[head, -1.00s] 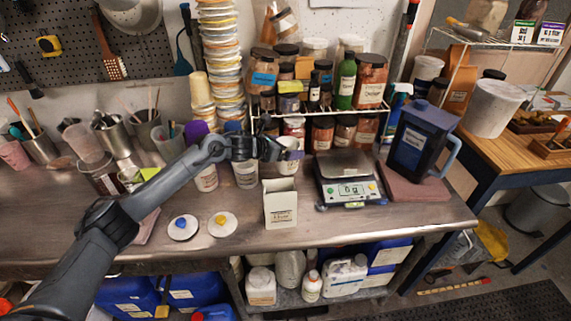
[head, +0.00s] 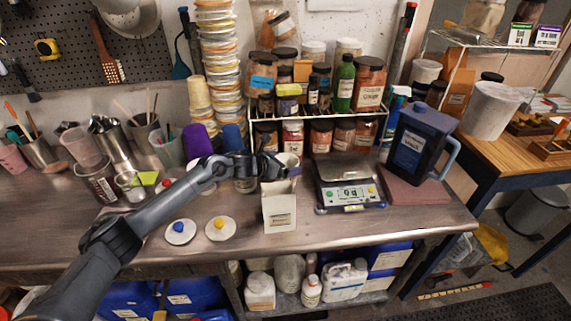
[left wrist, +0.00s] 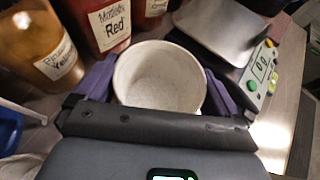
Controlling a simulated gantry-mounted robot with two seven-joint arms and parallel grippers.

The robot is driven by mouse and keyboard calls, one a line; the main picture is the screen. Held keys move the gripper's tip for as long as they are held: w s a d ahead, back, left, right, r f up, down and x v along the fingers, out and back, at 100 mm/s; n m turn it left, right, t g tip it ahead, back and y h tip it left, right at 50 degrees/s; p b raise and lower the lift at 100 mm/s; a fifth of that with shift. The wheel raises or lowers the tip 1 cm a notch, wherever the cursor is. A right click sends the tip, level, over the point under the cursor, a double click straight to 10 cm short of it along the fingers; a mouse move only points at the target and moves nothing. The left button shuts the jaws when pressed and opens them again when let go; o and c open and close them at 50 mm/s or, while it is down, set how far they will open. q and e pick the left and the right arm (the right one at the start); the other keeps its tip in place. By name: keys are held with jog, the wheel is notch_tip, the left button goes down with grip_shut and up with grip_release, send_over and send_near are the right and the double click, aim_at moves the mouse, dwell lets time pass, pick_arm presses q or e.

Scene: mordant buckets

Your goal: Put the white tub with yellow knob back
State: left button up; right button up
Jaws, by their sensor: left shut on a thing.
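My left gripper (head: 284,168) is shut on a white tub (head: 288,160) behind the white carton. In the left wrist view the gripper's purple fingers (left wrist: 158,88) clasp both sides of this round, open tub (left wrist: 160,62). A white lid with a yellow knob (head: 221,228) lies on the bench, left of the carton, beside a white lid with a blue knob (head: 181,231). My right gripper is out of view.
The white carton (head: 279,212) stands just in front of the held tub. A scale (head: 348,190) is to its right and a rack of jars (head: 320,135) behind. Another white tub (head: 246,184) is partly hidden by my arm. The bench front near the lids is clear.

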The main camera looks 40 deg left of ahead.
pick_arm(q)
jog(key=o, duration=0.8)
jog(key=shift+o, duration=0.2)
jog(key=shift+r, duration=0.1)
jog(key=shift+s+a+r+p, duration=0.1)
jog(key=shift+s+r+p, duration=0.15)
jog(key=shift+s+p, duration=0.15)
jog(key=v, duration=1.1)
jog(key=shift+p, duration=0.3)
